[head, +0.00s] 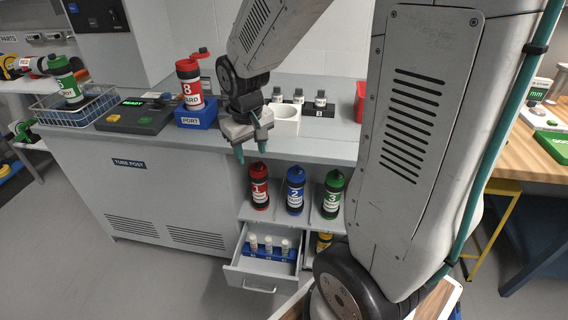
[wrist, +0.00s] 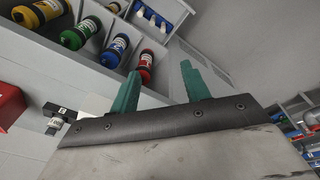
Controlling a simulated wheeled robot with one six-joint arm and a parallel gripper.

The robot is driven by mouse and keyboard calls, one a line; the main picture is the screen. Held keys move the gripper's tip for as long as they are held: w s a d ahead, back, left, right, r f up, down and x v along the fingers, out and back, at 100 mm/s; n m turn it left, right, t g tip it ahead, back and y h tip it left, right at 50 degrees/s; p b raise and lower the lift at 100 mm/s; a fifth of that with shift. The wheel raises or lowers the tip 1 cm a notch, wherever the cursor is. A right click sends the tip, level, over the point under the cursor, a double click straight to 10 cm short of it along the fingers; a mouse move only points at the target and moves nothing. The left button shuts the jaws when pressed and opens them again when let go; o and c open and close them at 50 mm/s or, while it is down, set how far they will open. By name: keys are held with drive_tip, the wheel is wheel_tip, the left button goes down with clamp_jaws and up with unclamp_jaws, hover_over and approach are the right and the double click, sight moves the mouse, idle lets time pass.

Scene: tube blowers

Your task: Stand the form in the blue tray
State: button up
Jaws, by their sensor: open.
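My gripper (head: 252,150) is open and empty, in front of the counter's front edge and above the shelf of canisters. In the wrist view its two teal fingers (wrist: 160,75) stand apart with nothing between them. I cannot make out a form in either view. A blue rack (head: 268,252) holds several white-capped vials in the open drawer (head: 247,280); I cannot tell whether it is the blue tray. The rack also shows at the top of the wrist view (wrist: 152,18). Another blue holder, labelled PORT (head: 196,119), sits on the counter under a red canister marked 8 (head: 189,88).
Red (head: 259,188), blue (head: 295,191) and green (head: 332,195) canisters stand on the shelf below the counter. A white cup holder (head: 285,122) is right of my gripper. A wire basket (head: 75,112) and control panel (head: 137,116) are left.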

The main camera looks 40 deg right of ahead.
drive_tip(key=s+a+r, duration=0.3)
drive_tip(key=s+r, duration=0.2)
drive_tip(key=s, duration=0.5)
drive_tip(key=s+a+r+y, duration=0.1)
drive_tip(key=s+a+r, duration=0.3)
drive_tip(key=s, duration=0.6)
wheel_tip(320, 180, up, 3)
drive_tip(key=shift+a+f+n, duration=0.2)
drive_tip(key=shift+n, duration=0.2)
drive_tip(key=shift+c, duration=0.4)
